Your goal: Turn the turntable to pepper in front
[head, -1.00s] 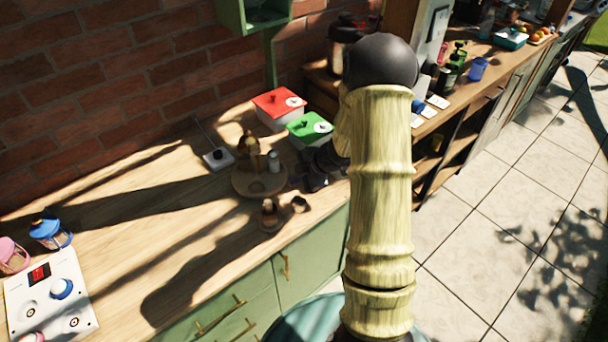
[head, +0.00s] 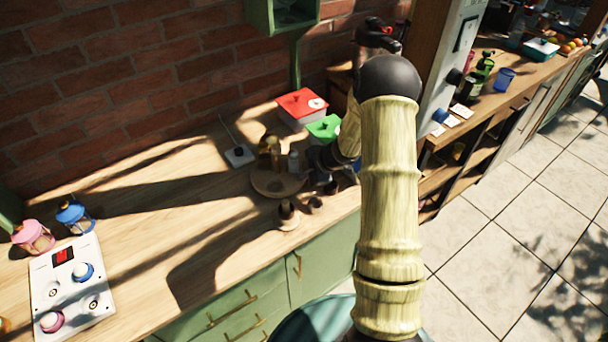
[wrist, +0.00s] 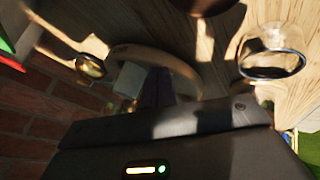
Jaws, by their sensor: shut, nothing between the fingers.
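The turntable (head: 262,187) is a round wooden disc on the counter, left of my arm in the head view. A brown, rounded container (head: 268,150) and a pale shaker (head: 293,160) stand on it. Which item is the pepper I cannot tell. My gripper (head: 315,178) is a dark shape at the turntable's right side, partly hidden by shadow and my arm. In the wrist view, the curved wooden rim (wrist: 150,54) lies just past the shut, empty fingers (wrist: 157,92). Whether they touch the disc I cannot tell.
A small brown container (head: 287,213) and a dark cup (head: 315,205) stand in front of the turntable. Red-lidded (head: 301,106) and green-lidded (head: 324,128) boxes stand behind. A white control panel (head: 72,285) and two lanterns are at left. The counter between is clear.

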